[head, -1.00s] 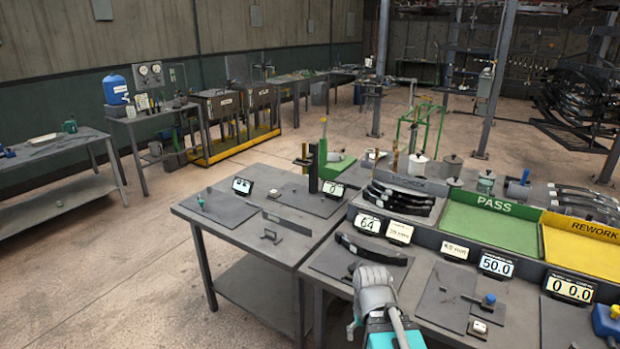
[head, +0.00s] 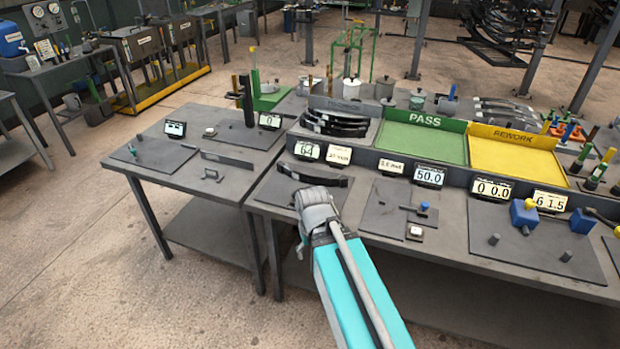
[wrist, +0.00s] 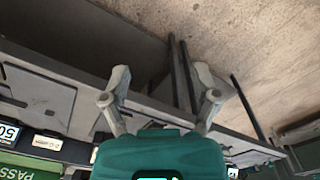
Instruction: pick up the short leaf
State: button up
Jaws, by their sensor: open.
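A dark, slightly curved leaf (head: 315,176) lies on a grey mat at the left of the main bench, behind my arm. Several similar dark leaves (head: 333,122) lie stacked in the bay left of the green tray. I cannot tell by length which is the short leaf. My gripper is in the wrist view (wrist: 161,82) with its two fingers spread apart and nothing between them. In the head view it is mostly hidden by my own wrist, near the bench's front edge. No leaf shows clearly in the wrist view.
A green PASS tray (head: 424,145) and a yellow REWORK tray (head: 513,158) are empty. Small displays (head: 429,174) line the bench. A lower side table (head: 180,180) stands left, holding a flat dark bar (head: 227,160). Open floor lies in front.

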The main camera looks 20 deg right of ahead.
aim_at(342, 181)
jog(key=z, duration=0.3)
jog(key=k, duration=0.75)
jog(key=z, duration=0.5)
jog(key=k, duration=0.6)
jog(key=z, duration=0.15)
jog(key=i, duration=1.5)
jog(key=u, duration=0.65)
jog(key=i, duration=0.45)
jog(key=u, duration=0.35)
